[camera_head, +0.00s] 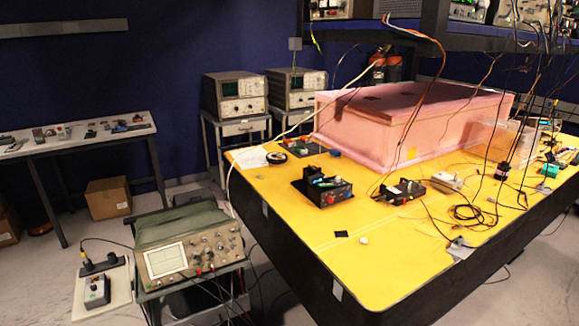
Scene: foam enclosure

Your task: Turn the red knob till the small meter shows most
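Neither of my grippers is in view. On the yellow table (290,222) stands a black box (338,197) with a small red spot on its front that may be a knob; it is too small to be sure. A second small black box (400,192) to its right also has a reddish part at its left end. A small pale device (446,181) lies further right. I cannot tell which of these, if any, is the small meter, and no needle or reading can be made out.
A large pink foam enclosure (400,130) fills the table's back, with loose cables on the right. An oscilloscope (185,256) stands on a cart at the front left, beside a small grey box (97,291). The table's front left corner is mostly clear.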

